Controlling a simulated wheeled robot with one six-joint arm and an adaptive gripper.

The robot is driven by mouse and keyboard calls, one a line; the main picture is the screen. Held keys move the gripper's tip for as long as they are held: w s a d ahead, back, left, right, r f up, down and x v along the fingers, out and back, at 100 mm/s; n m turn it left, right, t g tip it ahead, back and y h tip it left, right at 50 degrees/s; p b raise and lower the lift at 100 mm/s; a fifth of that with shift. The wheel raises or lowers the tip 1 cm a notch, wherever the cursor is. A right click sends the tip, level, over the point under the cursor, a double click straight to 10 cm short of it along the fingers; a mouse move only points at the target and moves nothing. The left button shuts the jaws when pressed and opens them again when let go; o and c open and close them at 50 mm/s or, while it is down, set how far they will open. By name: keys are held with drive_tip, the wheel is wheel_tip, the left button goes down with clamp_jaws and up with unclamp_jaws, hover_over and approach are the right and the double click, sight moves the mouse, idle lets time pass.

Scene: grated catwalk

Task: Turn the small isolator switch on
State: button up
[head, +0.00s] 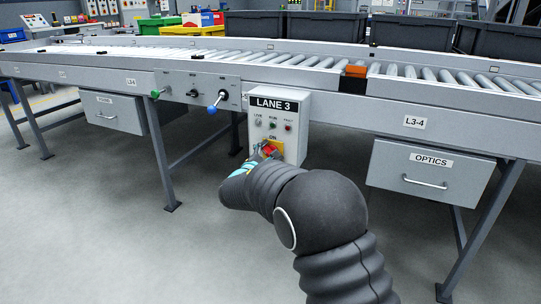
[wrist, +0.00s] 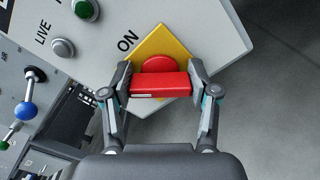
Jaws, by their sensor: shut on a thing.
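The isolator switch is a red rotary handle (wrist: 160,84) on a yellow diamond-shaped plate (wrist: 161,38), low on a pale grey control box marked LANE 3 (head: 275,103). My gripper (wrist: 160,85) is shut on the red handle, with one finger at each end of its bar. In the wrist view the bar lies nearly level across the picture, and the word ON is printed beside the plate. In the head view the handle (head: 271,148) is partly hidden by my gripper and arm.
The box hangs on the front of a roller conveyor (head: 420,72). Left of it are a blue-knobbed lever (head: 218,101) and a green-knobbed lever (head: 156,94). A drawer marked OPTICS (head: 432,178) is to the right. The floor in front is clear.

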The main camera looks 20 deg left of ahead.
drive_tip(key=m, duration=0.4)
drive_tip(key=shift+d+m, duration=0.1)
drive_tip(key=shift+m, duration=0.2)
drive_tip(key=m, duration=0.5)
drive_tip(key=shift+f, duration=0.1)
idle(0.4)
drive_tip(key=o, duration=1.2)
drive_tip(key=shift+w, duration=0.1)
drive_tip(key=shift+c, duration=0.2)
drive_tip(key=shift+s, duration=0.2)
drive_tip(key=s+a, duration=0.1)
drive_tip(key=s, duration=1)
drive_tip(key=shift+s, duration=0.35)
